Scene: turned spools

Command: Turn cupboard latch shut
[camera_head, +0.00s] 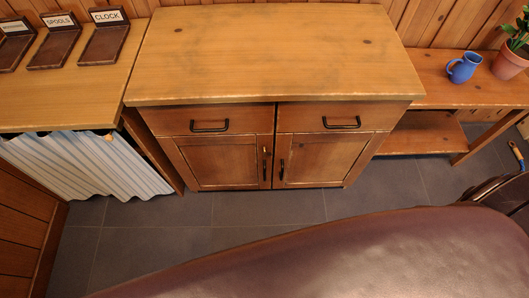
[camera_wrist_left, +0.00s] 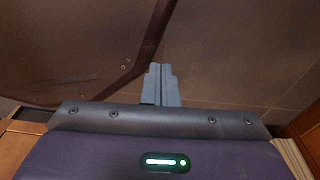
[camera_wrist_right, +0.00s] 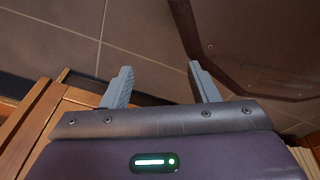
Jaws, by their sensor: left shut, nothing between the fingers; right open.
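The wooden cupboard (camera_head: 225,160) stands in the middle of the head view, with two doors below two drawers. Both doors look closed. A small dark latch (camera_head: 265,150) sits near the seam where the doors meet; its exact turn is too small to tell. Vertical black handles show on the left door (camera_head: 222,160) and the right door (camera_head: 318,160). My left gripper (camera_wrist_left: 160,70) is shut and empty in the left wrist view. My right gripper (camera_wrist_right: 160,70) is open and empty in the right wrist view. Neither gripper shows in the head view, and both are away from the latch.
A table with a striped curtain (camera_head: 85,165) and labelled stands (camera_head: 105,42) is at the left. A low bench (camera_head: 430,90) at the right holds a blue mug (camera_head: 463,68) and a potted plant (camera_head: 510,62). The grey tiled floor (camera_head: 200,240) before the cupboard is clear.

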